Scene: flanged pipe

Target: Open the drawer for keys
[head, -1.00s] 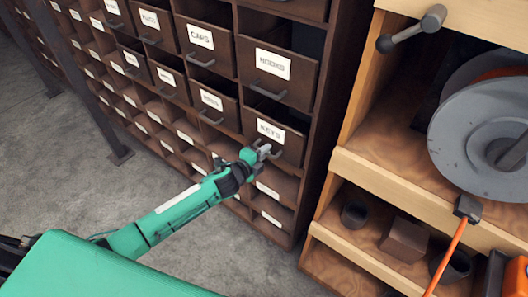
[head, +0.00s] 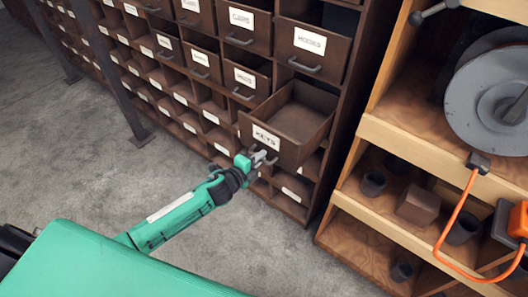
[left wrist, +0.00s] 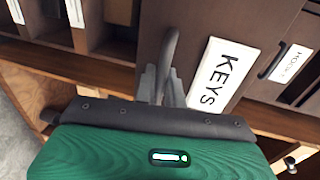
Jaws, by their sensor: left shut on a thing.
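The drawer labelled KEYS (head: 297,118) is a dark brown wooden box pulled well out of the cabinet, and its inside looks empty. Its white KEYS label (head: 266,137) is on the front and shows large in the left wrist view (left wrist: 222,74). My left gripper (head: 262,158) is at the drawer's front, just below the label. In the left wrist view its fingers (left wrist: 163,85) are shut on the drawer's dark curved handle (left wrist: 170,48). My right gripper is not in view.
The brown cabinet holds many other labelled drawers, among them HOOKS (head: 312,47) just above and CAPS (head: 242,25). A light wooden shelf unit (head: 420,150) with a grey reel (head: 490,105) and an orange cable (head: 445,225) stands to the right. Grey floor (head: 90,170) is free at left.

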